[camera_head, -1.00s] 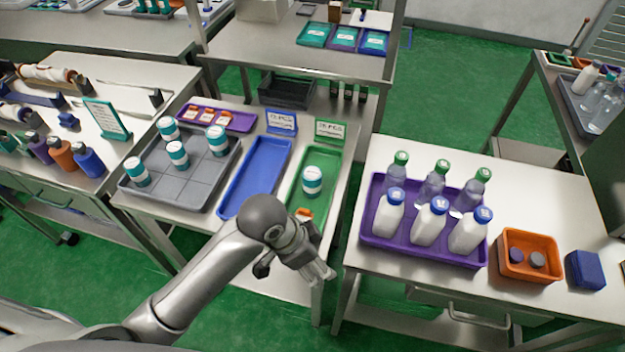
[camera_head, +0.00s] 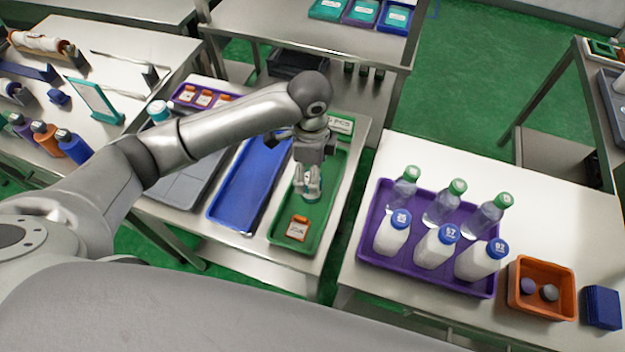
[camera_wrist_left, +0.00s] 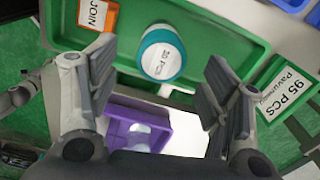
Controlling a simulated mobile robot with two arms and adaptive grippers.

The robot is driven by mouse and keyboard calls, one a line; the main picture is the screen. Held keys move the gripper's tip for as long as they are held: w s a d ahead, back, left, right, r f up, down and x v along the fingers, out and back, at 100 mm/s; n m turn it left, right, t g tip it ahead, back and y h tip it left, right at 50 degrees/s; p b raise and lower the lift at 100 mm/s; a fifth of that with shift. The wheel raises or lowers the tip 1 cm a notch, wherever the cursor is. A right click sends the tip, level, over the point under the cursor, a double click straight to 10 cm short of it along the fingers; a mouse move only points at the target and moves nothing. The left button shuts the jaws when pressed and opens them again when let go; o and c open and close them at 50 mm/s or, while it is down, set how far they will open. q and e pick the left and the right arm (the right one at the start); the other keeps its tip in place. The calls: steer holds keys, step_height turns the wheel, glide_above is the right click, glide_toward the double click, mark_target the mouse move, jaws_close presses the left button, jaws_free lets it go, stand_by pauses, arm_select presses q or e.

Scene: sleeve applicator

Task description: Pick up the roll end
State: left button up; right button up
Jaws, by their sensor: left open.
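The roll end appears to be the short round teal-and-white roll with a "PCS" label in the left wrist view (camera_wrist_left: 162,55). It sits in the green tray (camera_head: 325,218). My left gripper (camera_head: 307,190) is above the tray, pointing down, and hides most of the roll in the head view. In the left wrist view its fingers (camera_wrist_left: 160,75) are spread wide, with the roll visible between and beyond them. I cannot tell whether they touch it. An orange "JOIN" piece (camera_head: 298,228) lies at the near end of the tray. My right gripper is not in view.
An empty blue tray (camera_head: 250,185) lies left of the green one, with a grey tray (camera_head: 190,175) beyond it. A "95 PCS" sign (camera_wrist_left: 285,92) stands by the green tray. On the right table are a purple bottle tray (camera_head: 375,255) and an orange bin (camera_head: 540,303).

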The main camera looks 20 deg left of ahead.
mark_target(311, 200)
arm_select(q)
step_height(311, 200, down, 2)
steer(key=shift+s, duration=0.1)
steer(key=shift+w+f, duration=0.2)
steer(key=shift+f, duration=0.1)
step_height(311, 200, down, 4)
steer(key=shift+f+p, duration=0.2)
steer(key=shift+p, duration=0.8)
steer(key=shift+f, duration=0.25)
steer(key=shift+c, duration=1.8)
steer(key=c, duration=0.7)
steer(key=shift+r, duration=0.1)
steer(key=shift+c, duration=0.3)
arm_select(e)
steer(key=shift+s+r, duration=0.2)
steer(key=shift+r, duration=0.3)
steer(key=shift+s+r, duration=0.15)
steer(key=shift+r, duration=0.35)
